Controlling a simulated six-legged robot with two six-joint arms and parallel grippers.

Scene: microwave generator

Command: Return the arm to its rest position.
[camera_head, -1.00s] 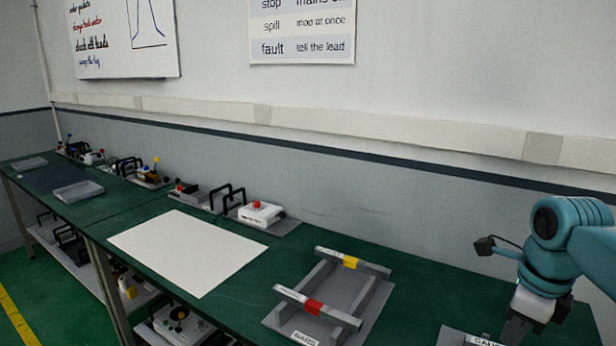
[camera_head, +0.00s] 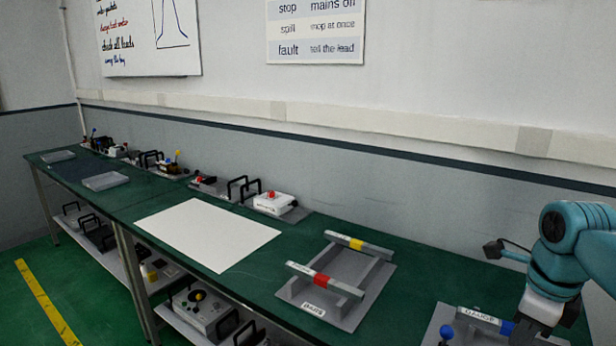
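My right arm (camera_head: 562,262) comes in at the right edge, teal with a white and dark end. Its gripper (camera_head: 530,335) points down at the bottom right, over a grey plate with a labelled, blue-marked bar (camera_head: 478,316). The fingertips are cut off or hidden, so I cannot tell whether it is open or holds anything. My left arm and gripper are not in view.
A grey cradle (camera_head: 345,288) with red- and yellow-marked bars stands on the green bench. A white sheet (camera_head: 207,234) lies left of it, bare. Several devices line the back, including a white box with a red knob (camera_head: 274,203). A lower shelf (camera_head: 150,292) holds more units.

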